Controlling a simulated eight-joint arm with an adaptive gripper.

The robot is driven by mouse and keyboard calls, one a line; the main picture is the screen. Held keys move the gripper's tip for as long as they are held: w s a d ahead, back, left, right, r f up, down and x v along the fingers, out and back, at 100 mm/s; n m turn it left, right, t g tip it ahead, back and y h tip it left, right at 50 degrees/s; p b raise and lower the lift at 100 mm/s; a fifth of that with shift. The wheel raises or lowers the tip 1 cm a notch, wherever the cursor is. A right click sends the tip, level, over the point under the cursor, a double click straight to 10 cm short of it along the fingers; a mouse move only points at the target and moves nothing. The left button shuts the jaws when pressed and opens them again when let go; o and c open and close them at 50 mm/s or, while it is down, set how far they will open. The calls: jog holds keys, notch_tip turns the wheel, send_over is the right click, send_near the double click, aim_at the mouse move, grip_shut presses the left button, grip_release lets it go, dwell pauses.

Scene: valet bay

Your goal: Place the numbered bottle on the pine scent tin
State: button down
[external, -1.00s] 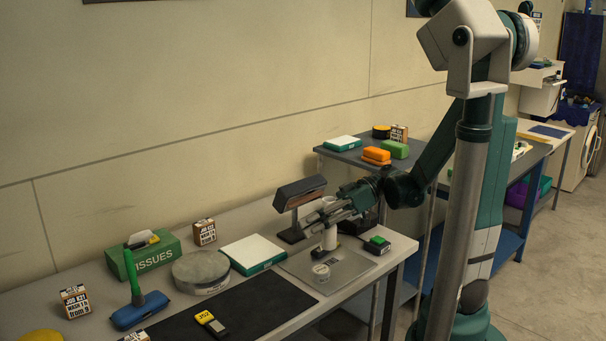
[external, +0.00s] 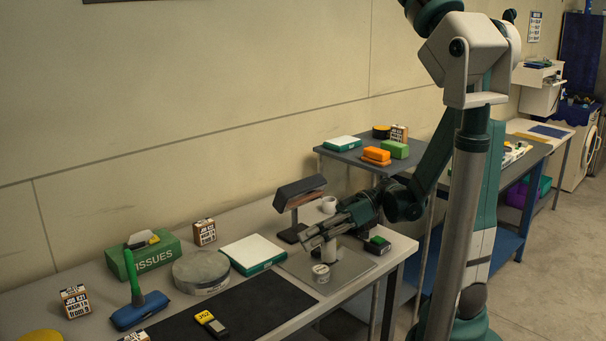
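A small round tin (external: 321,273) with a pale lid sits just in front of the bottle. A larger grey round tin (external: 201,272) stands farther left. Their lettering is too small to read, so I cannot tell which is pine scent.
A dark lamp-like stand (external: 298,205) and a white cup (external: 329,204) are close behind my gripper. A black box with a green top (external: 377,245) is to the right. A white-topped teal box (external: 253,254), tissue box (external: 150,256) and dark mat (external: 255,312) lie leftward.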

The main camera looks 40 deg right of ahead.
jog(key=shift+f, duration=0.7)
jog(key=shift+f+b, duration=0.15)
jog(key=shift+b, duration=0.15)
jog(key=c, duration=2.7)
grip_release()
jog(key=shift+r, duration=0.2)
jog(key=shift+p+v, duration=1.45)
jog(key=shift+v, duration=4.55)
jog(key=shift+o, duration=0.4)
jog(key=shift+f, duration=0.1)
